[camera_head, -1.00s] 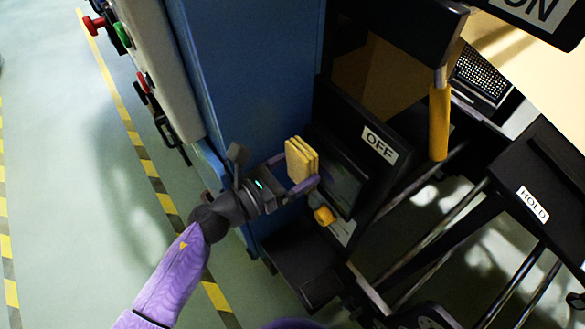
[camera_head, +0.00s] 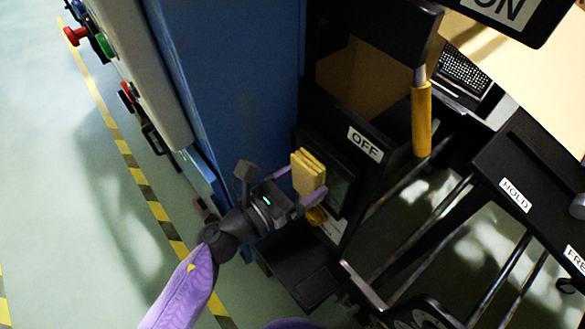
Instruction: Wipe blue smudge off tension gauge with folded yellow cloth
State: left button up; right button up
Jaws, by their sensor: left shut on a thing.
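My left gripper (camera_head: 299,187) is shut on the folded yellow cloth (camera_head: 308,174), with a finger on either side of it. The cloth is in front of a dark framed panel with a glassy face (camera_head: 341,190), which looks like the tension gauge. The cloth and gripper cover the panel's left part. I cannot tell whether the cloth touches the face. No blue smudge can be made out on the part that shows. My right gripper is not in view.
A black box with an OFF label (camera_head: 365,144) and a yellow-handled lever (camera_head: 421,120) stand to the right. A blue cabinet (camera_head: 235,90) rises behind my left arm. Metal rods lie at lower right.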

aim_at(331, 189)
pick_arm(q)
jog(key=shift+s+d, duration=1.25)
jog(key=shift+s, duration=0.3)
jog(key=shift+w+a+b, duration=0.2)
jog(key=shift+w+a, duration=0.4)
jog(key=shift+w, duration=0.2)
jog(key=shift+w+a+b, duration=0.15)
jog(key=shift+w+a, duration=0.4)
jog(key=shift+w, duration=0.2)
jog(key=shift+w+a+f+b, duration=0.1)
jog(key=shift+w+a+b, duration=0.15)
jog(key=shift+w+a, duration=0.25)
jog(key=shift+w+a+b, duration=0.25)
jog(key=shift+w, duration=0.35)
jog(key=shift+w+a, duration=0.3)
jog(key=shift+w, duration=0.15)
jog(key=shift+v, duration=2.9)
